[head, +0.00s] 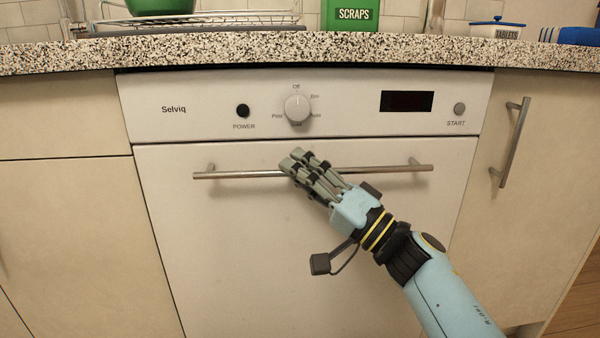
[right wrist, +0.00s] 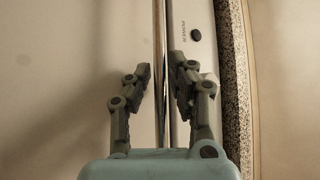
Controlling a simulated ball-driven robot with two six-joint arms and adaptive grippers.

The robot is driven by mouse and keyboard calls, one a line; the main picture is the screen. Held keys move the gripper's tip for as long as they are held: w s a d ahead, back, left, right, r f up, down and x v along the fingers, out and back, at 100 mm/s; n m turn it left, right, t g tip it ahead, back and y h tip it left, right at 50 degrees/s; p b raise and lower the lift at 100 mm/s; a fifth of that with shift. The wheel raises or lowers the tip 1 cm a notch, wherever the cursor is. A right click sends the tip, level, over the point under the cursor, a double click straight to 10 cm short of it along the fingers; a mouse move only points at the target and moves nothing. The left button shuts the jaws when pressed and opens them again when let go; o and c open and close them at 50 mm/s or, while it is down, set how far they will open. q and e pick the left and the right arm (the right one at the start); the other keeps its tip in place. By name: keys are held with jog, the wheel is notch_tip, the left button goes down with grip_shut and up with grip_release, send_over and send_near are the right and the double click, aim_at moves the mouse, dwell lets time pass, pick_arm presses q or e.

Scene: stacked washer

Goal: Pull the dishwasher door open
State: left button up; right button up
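The white dishwasher door (head: 240,250) is closed, flush under its control panel. A horizontal metal bar handle (head: 235,174) runs across its top. My right gripper (head: 297,160) is at the middle of this handle, reaching in from the lower right. In the right wrist view, the handle (right wrist: 159,30) runs between the two fingers (right wrist: 160,70). The exact contact is partly hidden. My left gripper is not in view.
The control panel (head: 200,110) with a knob (head: 297,109) is just above the handle. A speckled countertop (head: 250,48) overhangs it. A cabinet with a vertical handle (head: 510,142) stands at right, plain cabinet fronts (head: 70,220) at left.

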grip_shut()
jog(key=shift+s+f, duration=0.15)
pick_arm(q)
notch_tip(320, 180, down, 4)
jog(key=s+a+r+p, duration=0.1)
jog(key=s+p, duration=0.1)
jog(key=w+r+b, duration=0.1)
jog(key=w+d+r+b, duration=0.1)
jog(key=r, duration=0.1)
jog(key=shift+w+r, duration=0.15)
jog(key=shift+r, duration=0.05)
pick_arm(e)
jog(key=s+f+n+y, duration=0.1)
jog(key=s+f, duration=0.3)
jog(key=s, duration=0.6)
jog(key=s+f+n+g+y, duration=0.1)
jog(key=s+f+n, duration=0.2)
jog(key=s, duration=0.7)
jog(key=s+f+n+g+y, duration=0.1)
jog(key=s+f+y, duration=0.1)
jog(key=s+f, duration=0.5)
jog(key=s, duration=0.3)
jog(key=shift+s+n, duration=0.25)
jog(key=shift+n, duration=0.15)
jog(key=shift+o, duration=0.3)
grip_release()
jog(key=shift+w, duration=0.1)
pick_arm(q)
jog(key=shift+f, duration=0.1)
